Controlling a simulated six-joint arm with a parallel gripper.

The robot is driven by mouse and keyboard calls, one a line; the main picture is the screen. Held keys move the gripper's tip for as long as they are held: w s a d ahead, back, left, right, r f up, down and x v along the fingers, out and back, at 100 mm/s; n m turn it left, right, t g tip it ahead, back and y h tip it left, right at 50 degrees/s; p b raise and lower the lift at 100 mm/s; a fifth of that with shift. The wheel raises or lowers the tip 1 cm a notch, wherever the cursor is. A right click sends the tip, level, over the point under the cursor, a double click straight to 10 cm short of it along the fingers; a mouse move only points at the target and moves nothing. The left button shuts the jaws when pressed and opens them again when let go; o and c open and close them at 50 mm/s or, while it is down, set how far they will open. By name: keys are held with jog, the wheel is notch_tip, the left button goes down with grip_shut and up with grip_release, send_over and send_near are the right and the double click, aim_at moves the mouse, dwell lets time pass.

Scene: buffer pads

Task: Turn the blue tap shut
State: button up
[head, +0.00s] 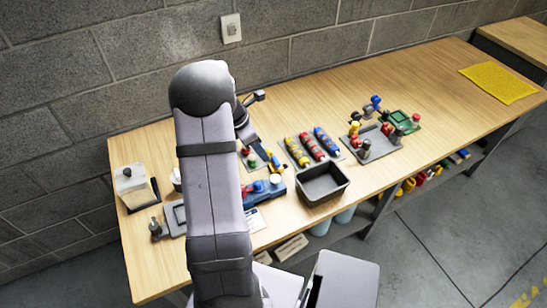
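A small blue part that looks like the blue tap (374,103) stands at the back of a group of coloured fittings right of the table's middle. Its handle angle is too small to tell. A yellow fitting (354,128) and red fittings stand near it, by a grey plate (382,148). My arm rises in the left foreground and bends down over the table.
A black bin (322,184) stands at the front edge. A grey tray holds yellow, red and blue cylinders (312,146). A green tray (400,120) is right of the fittings. A blue device (268,190) sits beside my arm. The table's right is mostly clear, except for a yellow mat (498,83).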

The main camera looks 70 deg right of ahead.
aim_at(276, 160)
jog(key=shift+s+d+r+p+x, duration=0.15)
jog(key=shift+s+p+x, duration=0.1)
jog(key=shift+x, duration=1.15)
jog(key=shift+s+d+r+p+x, duration=0.1)
jog(key=shift+s+d+p+x, duration=0.15)
jog(key=shift+x, duration=1.2)
jog(key=shift+s+d+r+p+x, duration=0.1)
jog(key=shift+s+p+x, duration=0.2)
jog(key=shift+x, duration=1.1)
jog(key=c, duration=0.8)
